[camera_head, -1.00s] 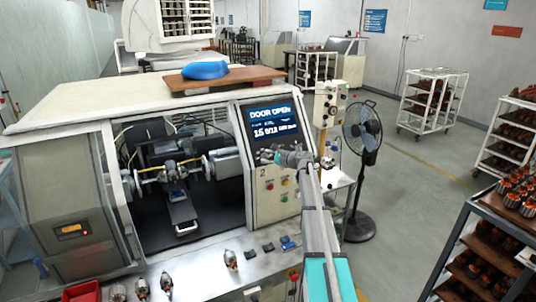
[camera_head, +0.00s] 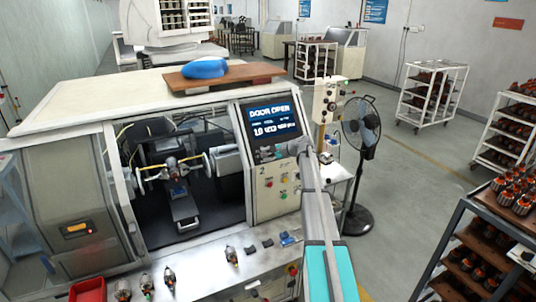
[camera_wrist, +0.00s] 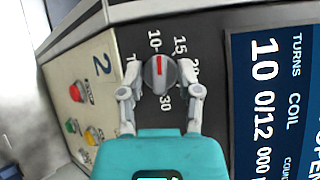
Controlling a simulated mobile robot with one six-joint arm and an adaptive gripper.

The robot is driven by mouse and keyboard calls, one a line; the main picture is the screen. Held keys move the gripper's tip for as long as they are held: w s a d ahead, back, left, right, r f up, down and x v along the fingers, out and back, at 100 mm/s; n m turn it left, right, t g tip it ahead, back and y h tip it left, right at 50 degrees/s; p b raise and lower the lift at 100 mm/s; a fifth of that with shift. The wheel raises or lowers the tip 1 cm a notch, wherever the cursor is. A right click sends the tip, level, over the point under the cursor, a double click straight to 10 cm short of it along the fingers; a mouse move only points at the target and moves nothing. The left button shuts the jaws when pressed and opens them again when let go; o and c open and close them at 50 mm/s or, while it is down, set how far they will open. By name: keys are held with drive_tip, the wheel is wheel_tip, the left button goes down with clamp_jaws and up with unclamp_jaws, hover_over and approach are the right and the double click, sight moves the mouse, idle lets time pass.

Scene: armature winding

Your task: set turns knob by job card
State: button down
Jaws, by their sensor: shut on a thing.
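The turns knob (camera_wrist: 160,74) is a round grey dial with a red pointer line in the wrist view. The line points up at the printed 10. Marks 15, 20 and 30 run round its right side. My gripper (camera_wrist: 161,84) is shut on the knob, one finger on each side. In the head view my gripper (camera_head: 290,149) is at the panel below the screen and hides the knob. The screen (camera_wrist: 272,90) reads turns 10 and coil 0/12. In the head view the screen (camera_head: 270,122) reads DOOR OPEN. I cannot make out a job card.
A red button (camera_wrist: 76,93) and other coloured buttons sit left of the knob on the panel. The winding machine's bay (camera_head: 180,185) stands open. Several armatures stand on the front ledge. A black fan (camera_head: 362,130) stands right of my arm.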

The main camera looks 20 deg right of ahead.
drive_tip(key=shift+w, duration=0.1)
drive_tip(key=c, duration=0.7)
unclamp_jaws()
